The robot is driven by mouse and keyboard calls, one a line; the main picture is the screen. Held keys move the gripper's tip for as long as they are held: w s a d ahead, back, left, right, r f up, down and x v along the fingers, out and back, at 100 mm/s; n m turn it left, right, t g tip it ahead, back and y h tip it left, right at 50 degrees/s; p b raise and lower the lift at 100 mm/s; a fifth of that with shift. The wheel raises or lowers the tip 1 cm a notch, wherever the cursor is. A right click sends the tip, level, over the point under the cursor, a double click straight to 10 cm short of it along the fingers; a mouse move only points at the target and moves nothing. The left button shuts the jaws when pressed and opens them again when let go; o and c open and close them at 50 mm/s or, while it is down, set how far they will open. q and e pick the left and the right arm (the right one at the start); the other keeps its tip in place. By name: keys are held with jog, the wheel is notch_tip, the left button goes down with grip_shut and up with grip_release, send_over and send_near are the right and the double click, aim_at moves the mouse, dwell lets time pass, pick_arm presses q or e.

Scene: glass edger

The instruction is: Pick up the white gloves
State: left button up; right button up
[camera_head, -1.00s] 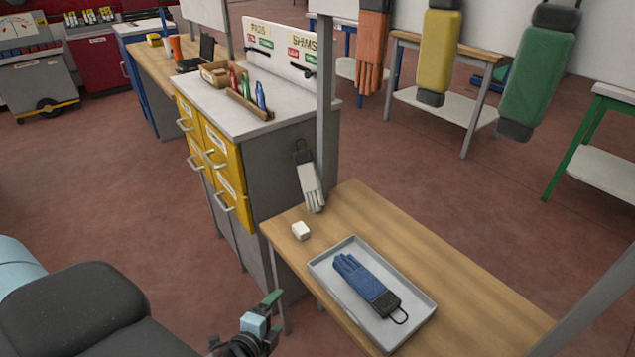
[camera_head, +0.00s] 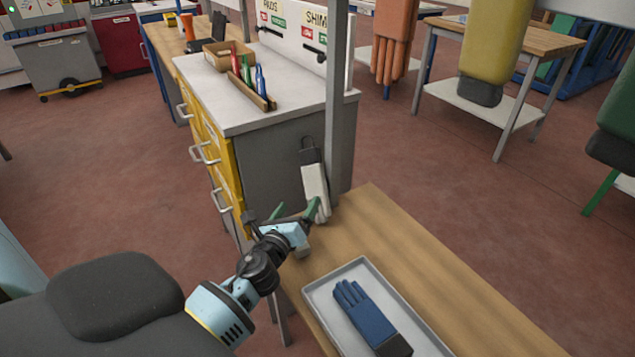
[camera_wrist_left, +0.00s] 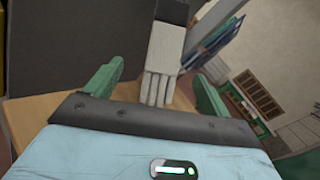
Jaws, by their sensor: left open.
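The white gloves (camera_head: 315,186) hang upright by a dark loop beside a grey post, next to the grey side of the drawer cabinet. Their cuff is dark and their lower end is partly hidden by my gripper. My left gripper (camera_head: 298,210) is open, with green fingertips just in front of the gloves. In the left wrist view the white gloves (camera_wrist_left: 164,58) show between and beyond the two green fingers, fingers down, and the left gripper (camera_wrist_left: 155,85) holds nothing. I cannot tell if a finger touches them. My right gripper is not in view.
A grey tray (camera_head: 325,312) with a blue glove (camera_head: 365,315) lies on the wooden table (camera_head: 440,270). The cabinet (camera_head: 285,155) and grey post (camera_head: 337,110) stand close to the gloves.

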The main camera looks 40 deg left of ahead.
aim_at(313, 188)
pick_arm(q)
jog(key=shift+w+r, duration=0.1)
jog(key=shift+w, duration=0.1)
jog(key=shift+w+a, duration=0.1)
jog(key=shift+w, duration=0.25)
jog(key=shift+w+a, duration=0.1)
jog(key=shift+w, duration=0.75)
jog(key=x, duration=0.4)
jog(key=shift+w+d+f, duration=0.15)
jog(key=shift+d+f, duration=0.1)
jog(key=shift+d, duration=0.15)
jog(key=shift+w+a+b, duration=0.15)
jog(key=shift+w+b, duration=0.15)
jog(key=shift+w, duration=0.05)
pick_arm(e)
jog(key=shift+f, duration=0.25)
pick_arm(q)
jog(key=c, duration=1.2)
jog(key=shift+o, duration=0.2)
jog(key=shift+r, duration=0.1)
